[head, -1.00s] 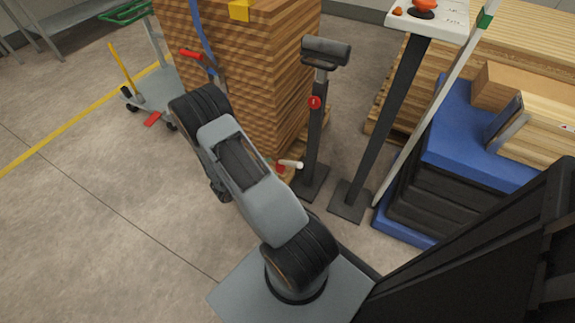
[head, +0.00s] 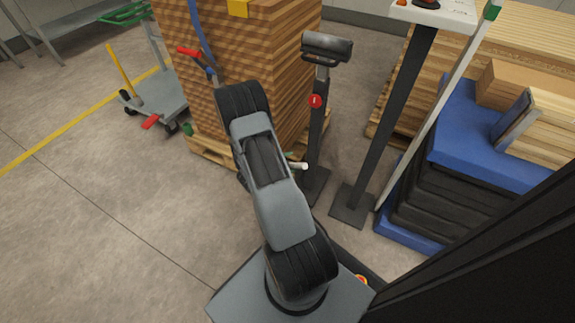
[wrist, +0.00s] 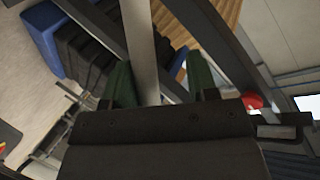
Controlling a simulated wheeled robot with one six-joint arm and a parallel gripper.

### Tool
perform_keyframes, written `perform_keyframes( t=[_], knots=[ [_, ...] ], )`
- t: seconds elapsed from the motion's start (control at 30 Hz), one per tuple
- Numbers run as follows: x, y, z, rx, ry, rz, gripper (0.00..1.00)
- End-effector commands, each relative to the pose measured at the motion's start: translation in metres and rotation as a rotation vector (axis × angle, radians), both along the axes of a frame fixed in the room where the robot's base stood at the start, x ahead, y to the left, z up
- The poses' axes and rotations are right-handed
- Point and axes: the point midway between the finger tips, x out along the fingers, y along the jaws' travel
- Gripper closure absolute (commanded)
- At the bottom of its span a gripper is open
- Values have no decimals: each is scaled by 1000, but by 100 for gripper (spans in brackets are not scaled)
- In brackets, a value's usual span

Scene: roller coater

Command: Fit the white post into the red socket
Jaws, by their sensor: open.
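A long pale, whitish post (head: 437,118) with a green top end leans beside the blue-topped stack in the head view. A pale post (wrist: 140,45) also runs between my gripper's green fingers in the wrist view; I cannot tell whether it touches them. My gripper (wrist: 162,85) is open; in the head view it is hidden behind my arm. A short white piece (head: 298,165) sticks out beside my arm, its other end hidden. A round red part (wrist: 251,101) shows right of the fingers in the wrist view. I cannot make out a red socket for certain.
A dark stand with a red disc (head: 316,101) and a taller stand with a white control box (head: 432,14) rise close to my arm. A wooden stack (head: 290,60) stands behind it, a black-and-blue stack (head: 465,140) at right.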

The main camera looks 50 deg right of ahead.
Motion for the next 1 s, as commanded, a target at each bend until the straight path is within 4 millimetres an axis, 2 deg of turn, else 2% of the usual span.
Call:
perform_keyframes(
  t=[0.23, 0.77, 1.0],
  knots=[
    [0, -1, 0, 0, -1, 0, 48],
    [0, -1, 0, 0, -1, 0, 98],
    [0, -1, 1, -1, -1, 0, 100]
  ],
)
